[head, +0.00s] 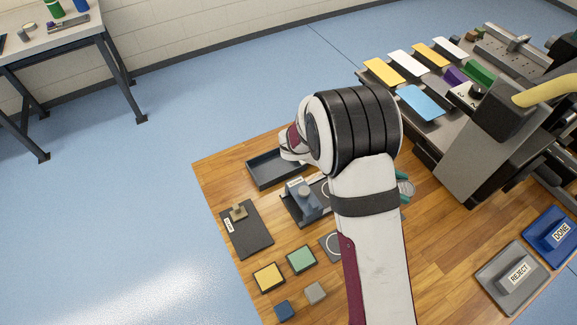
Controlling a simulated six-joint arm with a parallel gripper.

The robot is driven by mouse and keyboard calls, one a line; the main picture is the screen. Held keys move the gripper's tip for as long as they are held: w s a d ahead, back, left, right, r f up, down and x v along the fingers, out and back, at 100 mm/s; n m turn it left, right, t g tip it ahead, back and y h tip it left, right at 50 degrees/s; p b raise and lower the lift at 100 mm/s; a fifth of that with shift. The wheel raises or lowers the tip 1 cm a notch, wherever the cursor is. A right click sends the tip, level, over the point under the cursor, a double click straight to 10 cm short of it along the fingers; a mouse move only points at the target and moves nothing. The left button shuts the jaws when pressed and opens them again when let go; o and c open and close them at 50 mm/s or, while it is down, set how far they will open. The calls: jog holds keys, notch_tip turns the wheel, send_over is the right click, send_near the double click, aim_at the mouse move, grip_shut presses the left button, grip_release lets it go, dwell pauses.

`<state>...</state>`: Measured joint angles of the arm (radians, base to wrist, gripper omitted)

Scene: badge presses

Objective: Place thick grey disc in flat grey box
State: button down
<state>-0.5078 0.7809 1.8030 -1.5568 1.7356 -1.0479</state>
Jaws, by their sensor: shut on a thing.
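My gripper (405,188) shows only as teal finger parts at the right edge of my arm, which hides the rest of it. A grey round piece, which looks like the thick grey disc (407,189), sits between these teal parts, and the gripper is shut on it. The disc is partly hidden by my arm. The flat grey box (262,184) is a shallow, open, dark grey tray at the back left of the wooden table. It lies well to the left of my gripper, and my wrist covers its right end. Its visible floor looks empty.
A dark slab with a tan knob (239,212) and a grey-blue press (304,197) stand near the box. Yellow (268,277) and green (301,259) squares lie in front. REJECT (507,278) and DONE (553,236) trays are at right, below a large machine (475,150).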

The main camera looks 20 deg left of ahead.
jog(key=w+a+n+t+y, duration=0.3)
jog(key=w+a+n+t, duration=0.2)
jog(key=a+n+t, duration=0.25)
jog(key=n+t+y, duration=0.5)
jog(key=n+y, duration=0.2)
jog(key=y, duration=0.1)
send_over(264, 176)
jog(key=f, duration=0.8)
jog(key=shift+d, duration=0.3)
jog(key=f, duration=0.4)
jog(key=shift+a, duration=0.35)
jog(key=shift+f, duration=0.3)
jog(key=shift+f, duration=0.55)
jog(key=shift+c, duration=1.4)
grip_release()
